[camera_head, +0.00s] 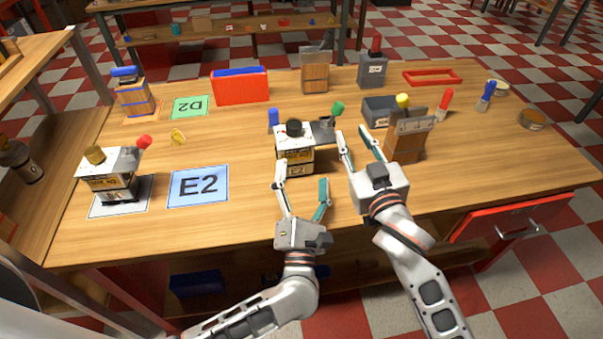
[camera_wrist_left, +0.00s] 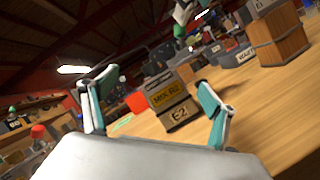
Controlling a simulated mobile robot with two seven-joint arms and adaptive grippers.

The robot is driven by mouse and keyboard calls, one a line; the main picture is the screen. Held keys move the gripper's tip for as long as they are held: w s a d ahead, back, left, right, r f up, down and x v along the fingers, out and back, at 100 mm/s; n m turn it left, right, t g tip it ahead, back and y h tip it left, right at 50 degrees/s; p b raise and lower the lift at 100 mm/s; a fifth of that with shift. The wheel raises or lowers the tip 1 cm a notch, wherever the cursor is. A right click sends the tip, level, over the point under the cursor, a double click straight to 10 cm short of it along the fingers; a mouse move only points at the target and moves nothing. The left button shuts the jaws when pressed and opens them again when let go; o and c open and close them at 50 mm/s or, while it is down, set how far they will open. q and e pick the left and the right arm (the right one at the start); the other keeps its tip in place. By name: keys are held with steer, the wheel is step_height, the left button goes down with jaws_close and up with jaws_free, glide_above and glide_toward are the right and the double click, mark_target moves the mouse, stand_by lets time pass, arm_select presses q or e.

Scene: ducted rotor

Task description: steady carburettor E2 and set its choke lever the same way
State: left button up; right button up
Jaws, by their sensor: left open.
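Carburettor E2 (camera_head: 296,163) stands upright near the table's middle, a pale and black block with a black cap and an E2 label. Its front also shows in the left wrist view (camera_wrist_left: 172,98), between the fingers. Its grey choke lever (camera_head: 323,131) with a green tip sticks up at its right side. A blue tip rises at its left. My left gripper (camera_head: 302,184) is open just in front of the block, fingers pointing at it; contact cannot be told. My right gripper (camera_head: 355,137) is open and empty just right of the choke lever, apart from it.
A similar carburettor (camera_head: 108,182) with a brown cap and red-tipped lever stands on a pale mat at left. A blue E2 card (camera_head: 198,186) lies beside it. A wooden block (camera_head: 407,140) stands close right of my right gripper. A red box (camera_head: 240,87) stands behind.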

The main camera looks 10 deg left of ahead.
mark_target(297, 157)
arm_select(q)
steer(key=w+f+n+g+y, duration=0.1)
steer(key=n, duration=0.2)
steer(key=w+a+n+g+y, duration=0.1)
steer(key=n, duration=0.2)
steer(key=w+f+n+g+y, duration=0.1)
steer(key=n+g, duration=0.1)
steer(key=n, duration=0.2)
steer(key=shift+w+a+f, duration=0.15)
steer(key=shift+w+f, duration=0.15)
steer(key=shift+w, duration=0.05)
steer(key=shift+w+f+n+g+y, duration=0.25)
steer(key=shift+f+n+g+y, duration=0.2)
steer(key=shift+n, duration=0.55)
steer(key=shift+x, duration=3.85)
steer(key=shift+a+f, duration=0.1)
steer(key=shift+f, duration=0.05)
steer(key=shift+c, duration=0.3)
steer(key=c, duration=1.4)
